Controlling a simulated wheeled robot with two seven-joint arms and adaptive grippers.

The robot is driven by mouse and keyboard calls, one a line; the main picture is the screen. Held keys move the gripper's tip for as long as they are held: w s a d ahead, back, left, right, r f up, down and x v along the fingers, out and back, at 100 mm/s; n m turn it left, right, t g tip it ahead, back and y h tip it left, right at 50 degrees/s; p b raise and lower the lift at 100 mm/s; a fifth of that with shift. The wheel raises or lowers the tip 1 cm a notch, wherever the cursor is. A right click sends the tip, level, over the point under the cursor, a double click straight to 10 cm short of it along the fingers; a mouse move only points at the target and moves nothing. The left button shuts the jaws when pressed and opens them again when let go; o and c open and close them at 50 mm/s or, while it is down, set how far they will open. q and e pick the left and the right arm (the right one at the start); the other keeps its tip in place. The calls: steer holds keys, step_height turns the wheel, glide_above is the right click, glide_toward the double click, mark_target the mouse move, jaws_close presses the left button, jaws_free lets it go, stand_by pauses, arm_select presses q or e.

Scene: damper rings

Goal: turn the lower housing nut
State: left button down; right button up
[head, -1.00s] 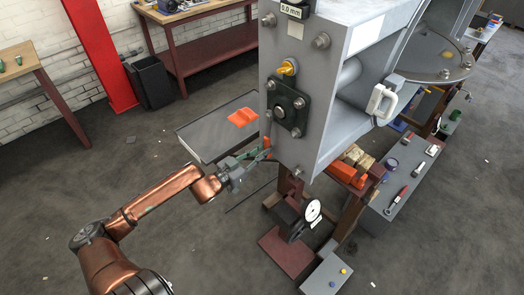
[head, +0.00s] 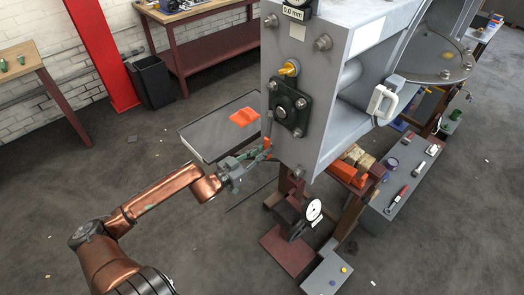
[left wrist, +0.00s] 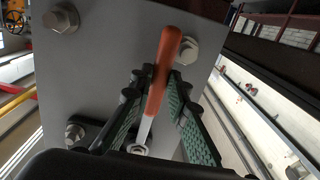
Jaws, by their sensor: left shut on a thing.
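The grey upright housing plate (head: 281,60) carries a dark square housing (head: 288,96) with bolts at its corners. A lower nut (head: 297,132) shows at the housing's bottom corner. My left gripper (head: 264,154) is at the plate's lower left edge, below and left of the housing. In the left wrist view, my left gripper (left wrist: 155,112) is shut on a tool with an orange-red handle (left wrist: 162,75). The tool's metal shaft ends in a ring-like head (left wrist: 138,149) near the dark housing (left wrist: 90,128). I cannot tell whether that head sits around a nut. My right gripper is not in view.
A dark tray table (head: 205,137) with an orange piece (head: 243,118) stands behind my left gripper. A dial stand (head: 297,217) is below. Open floor lies at lower left.

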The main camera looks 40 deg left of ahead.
arm_select(q)
steer(key=shift+s, duration=0.15)
steer(key=shift+s+r, duration=0.1)
steer(key=shift+s, duration=0.45)
stand_by(0.5)
steer(key=shift+s+a+p, duration=0.15)
steer(key=shift+s+p, duration=0.3)
steer(key=shift+s, duration=1.1)
steer(key=shift+w, duration=0.15)
